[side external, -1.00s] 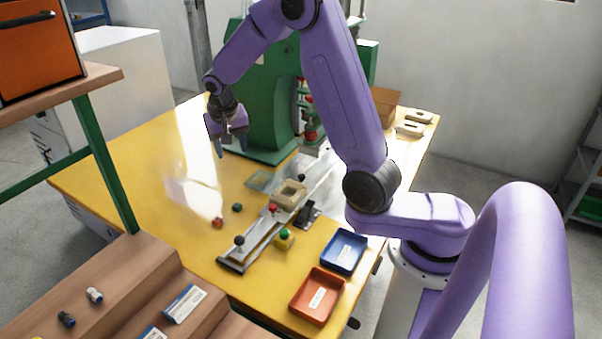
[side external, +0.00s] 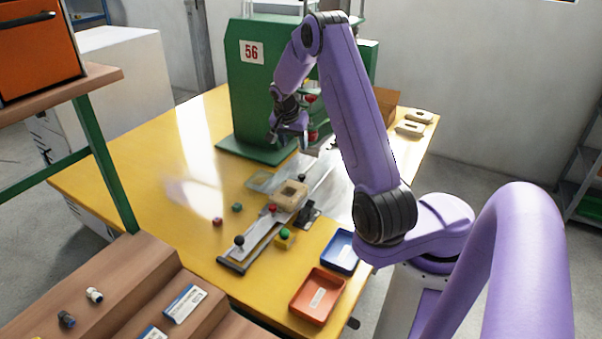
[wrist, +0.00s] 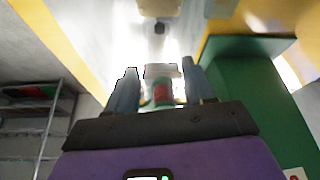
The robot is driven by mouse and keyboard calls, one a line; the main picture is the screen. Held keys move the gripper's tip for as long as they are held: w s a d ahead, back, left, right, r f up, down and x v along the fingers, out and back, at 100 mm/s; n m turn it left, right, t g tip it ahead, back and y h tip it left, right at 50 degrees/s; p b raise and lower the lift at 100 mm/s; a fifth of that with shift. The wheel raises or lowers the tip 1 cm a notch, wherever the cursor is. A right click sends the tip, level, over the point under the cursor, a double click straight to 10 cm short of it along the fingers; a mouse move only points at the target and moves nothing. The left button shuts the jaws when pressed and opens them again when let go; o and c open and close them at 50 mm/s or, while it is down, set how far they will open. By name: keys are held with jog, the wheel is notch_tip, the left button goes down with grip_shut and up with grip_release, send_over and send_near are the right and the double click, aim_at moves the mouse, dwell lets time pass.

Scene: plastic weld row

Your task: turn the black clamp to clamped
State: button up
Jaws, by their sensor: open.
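A black clamp-like part (side external: 308,213) sits on the table at the right side of the slide fixture (side external: 262,240), beside a tan block (side external: 290,195). It is small, and I cannot read its lever position. Black ball knobs stand at the fixture's near end (side external: 239,240) and far end (side external: 301,178). My gripper (side external: 289,141) is open and empty, in front of the green press and above and beyond the fixture. In the wrist view its fingers (wrist: 162,88) are apart, with a red and pale press part (wrist: 162,92) showing between them.
The green press (side external: 250,90) stands close behind my gripper. A blue tray (side external: 341,252) and an orange tray (side external: 318,296) lie at the table's right front. A green-topped yellow button box (side external: 284,240) is beside the fixture. The table's left side is mostly clear.

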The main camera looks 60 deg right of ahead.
aim_at(302, 175)
jog(key=x, duration=1.7)
jog(key=shift+d+f, duration=0.1)
jog(key=shift+f, duration=0.05)
grip_shut()
